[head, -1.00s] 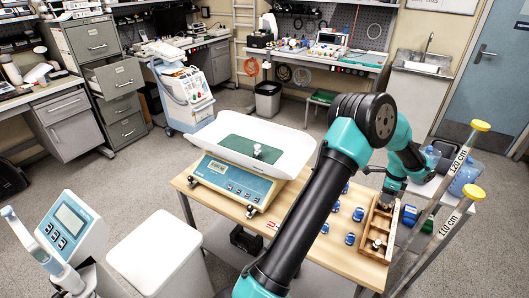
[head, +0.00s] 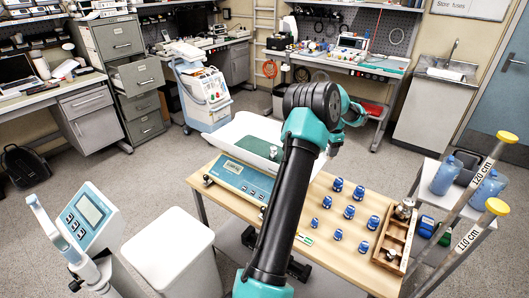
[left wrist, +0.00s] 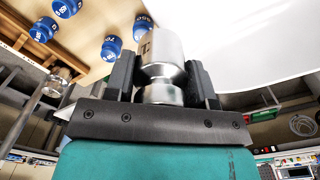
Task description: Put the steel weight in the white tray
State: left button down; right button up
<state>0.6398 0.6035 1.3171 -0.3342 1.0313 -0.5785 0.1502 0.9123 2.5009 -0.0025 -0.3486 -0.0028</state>
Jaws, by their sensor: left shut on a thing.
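My left gripper (left wrist: 162,85) is shut on a steel weight (left wrist: 162,50), a shiny cylinder with a narrow neck, held between its two dark fingers. In the head view the gripper (head: 334,148) is near the right end of the white tray (head: 243,124), and the held weight cannot be made out there. The tray sits on a blue and cream scale (head: 240,180) and is partly hidden by my arm. Its white underside or rim (left wrist: 235,45) fills the upper right of the left wrist view. A small steel weight (head: 272,152) stands on the tray's green mat.
A wooden rack (head: 409,240) at the table's right holds other steel weights (head: 404,208). Several blue weights (head: 349,211) stand on the wooden table (head: 316,263) between rack and scale. Two height posts (head: 466,234) stand at the far right.

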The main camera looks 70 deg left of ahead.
pick_arm(q)
jog(key=s+a+r+n, duration=0.3)
jog(key=s+a+n, duration=0.2)
jog(key=s+a, duration=0.6)
jog(key=r+n, duration=0.2)
jog(key=n, duration=0.3)
send_over(261, 154)
jog(key=shift+a, duration=0.2)
jog(key=shift+f, duration=0.15)
jog(key=shift+w+f, duration=0.1)
jog(key=shift+f, duration=2.3)
jog(key=shift+f, duration=0.1)
jog(key=shift+f, duration=2.4)
jog(key=shift+f, duration=0.1)
jog(key=shift+c, duration=2.4)
grip_release()
jog(key=shift+f, duration=0.1)
